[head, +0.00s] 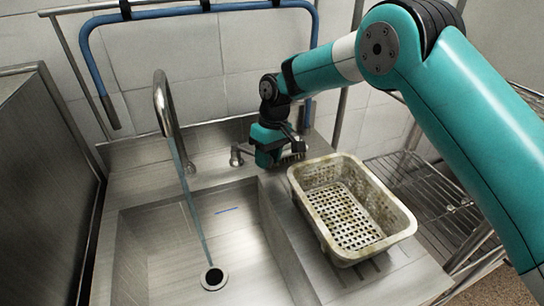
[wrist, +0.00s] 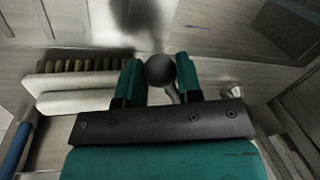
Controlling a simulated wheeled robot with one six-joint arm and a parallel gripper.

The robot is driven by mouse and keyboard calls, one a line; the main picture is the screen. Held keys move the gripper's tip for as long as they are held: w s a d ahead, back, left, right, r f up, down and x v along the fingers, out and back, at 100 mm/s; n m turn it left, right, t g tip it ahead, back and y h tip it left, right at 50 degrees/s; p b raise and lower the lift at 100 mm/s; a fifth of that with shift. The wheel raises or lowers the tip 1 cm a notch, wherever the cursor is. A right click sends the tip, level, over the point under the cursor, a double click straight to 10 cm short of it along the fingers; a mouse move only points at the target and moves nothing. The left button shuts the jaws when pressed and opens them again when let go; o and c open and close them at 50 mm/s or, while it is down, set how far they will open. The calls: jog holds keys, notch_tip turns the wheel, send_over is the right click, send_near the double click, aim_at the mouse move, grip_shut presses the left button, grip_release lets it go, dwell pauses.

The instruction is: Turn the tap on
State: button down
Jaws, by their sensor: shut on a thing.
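The curved metal tap spout (head: 160,95) stands at the back of the sink (head: 150,245). A thin bluish stream of water (head: 196,220) falls from the spout to the drain (head: 213,278). The metal tap handle (head: 237,154) is right of the spout, beside my gripper (head: 270,158). In the wrist view, a dark round knob (wrist: 160,69) on a short stem sits between the two teal fingers of my gripper (wrist: 158,78). My gripper is shut on this knob, which appears to be the handle's end.
A dirty perforated basket (head: 323,232) stands on the counter right of the sink, close to my gripper. A pale brush (wrist: 75,82) lies beside the fingers in the wrist view. A blue hose (head: 98,75) hangs on the rail behind. A wire rack (head: 440,205) is at right.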

jog(key=shift+a, duration=0.1)
jog(key=c, duration=0.8)
grip_release()
jog(key=shift+w, duration=0.1)
jog(key=shift+r, duration=0.1)
jog(key=d+r+p, duration=0.1)
jog(key=r, duration=0.4)
jog(key=w+r+p, duration=0.1)
jog(key=r, duration=0.5)
jog(key=w+d+r+p, duration=0.1)
jog(key=r, duration=0.5)
jog(key=shift+w+d, duration=0.1)
jog(key=shift+d, duration=0.2)
